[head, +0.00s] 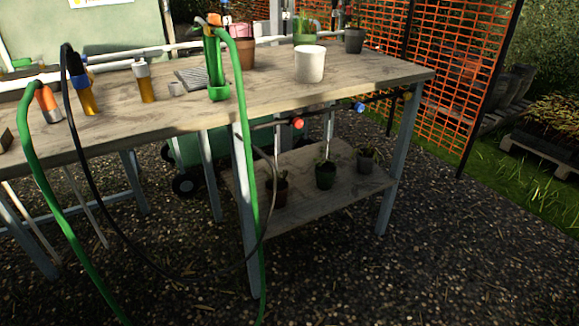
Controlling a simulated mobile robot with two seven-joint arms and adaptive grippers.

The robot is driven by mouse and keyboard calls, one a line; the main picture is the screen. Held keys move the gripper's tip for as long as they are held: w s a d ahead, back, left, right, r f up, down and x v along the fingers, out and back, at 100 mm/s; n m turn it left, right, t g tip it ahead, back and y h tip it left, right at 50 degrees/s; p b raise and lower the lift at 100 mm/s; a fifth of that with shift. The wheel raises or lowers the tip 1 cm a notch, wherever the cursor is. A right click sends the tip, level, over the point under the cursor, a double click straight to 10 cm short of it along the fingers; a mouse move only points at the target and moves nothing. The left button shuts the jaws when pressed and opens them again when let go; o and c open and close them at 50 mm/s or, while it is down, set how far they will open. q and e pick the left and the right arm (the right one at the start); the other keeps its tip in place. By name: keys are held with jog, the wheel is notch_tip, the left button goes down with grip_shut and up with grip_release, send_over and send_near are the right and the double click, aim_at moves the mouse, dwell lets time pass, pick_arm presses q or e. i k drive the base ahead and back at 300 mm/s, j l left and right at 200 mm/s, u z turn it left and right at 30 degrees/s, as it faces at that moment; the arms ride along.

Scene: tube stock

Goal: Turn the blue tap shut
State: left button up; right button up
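The blue tap (358,107) is a small blue knob on a dark pipe that runs under the front edge of the wooden table, toward its right end. It is small in the head view, and I cannot tell whether its handle stands open or shut. A red-orange tap (297,123) sits on the same pipe to its left. Neither of my grippers shows in the head view.
The wooden table (390,72) bears bottles, a white pot (310,64) and plant pots. A green hose (246,130) and a black hose hang over its front. A lower shelf (345,182) holds small potted plants. Gravel in front is clear.

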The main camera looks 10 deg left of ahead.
aim_at(84, 59)
jog(key=k+j+u, duration=0.1)
jog(key=j+u, duration=0.25)
jog(key=j, duration=0.45)
jog(key=j+u, duration=0.4)
jog(key=j, duration=0.35)
jog(key=k+j+u, duration=0.1)
jog(key=j, duration=0.3)
jog(key=k+j+u, duration=0.15)
jog(key=j, duration=0.25)
jog(key=k, duration=0.05)
